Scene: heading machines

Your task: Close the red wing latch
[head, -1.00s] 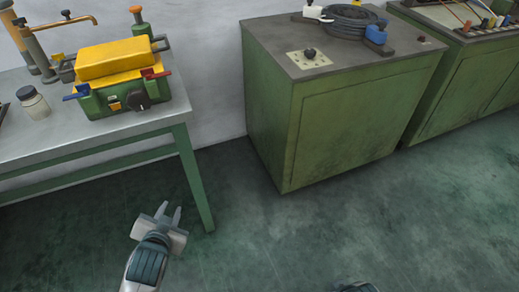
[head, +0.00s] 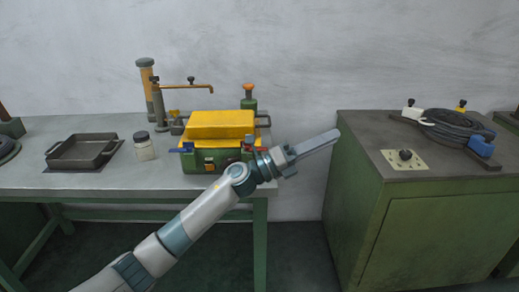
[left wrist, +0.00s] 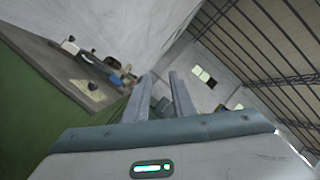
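The yellow-lidded green machine box (head: 219,126) sits on the grey table in the head view, with a blue wing latch (head: 187,150) at its left front. My right gripper is not in view.
A jar (head: 145,147) and a dark tray (head: 82,150) stand left of the box on the table (head: 115,180). Pipes (head: 150,85) rise behind it. A green cabinet (head: 430,225) with a coiled hose (head: 455,128) stands right, beyond a gap.

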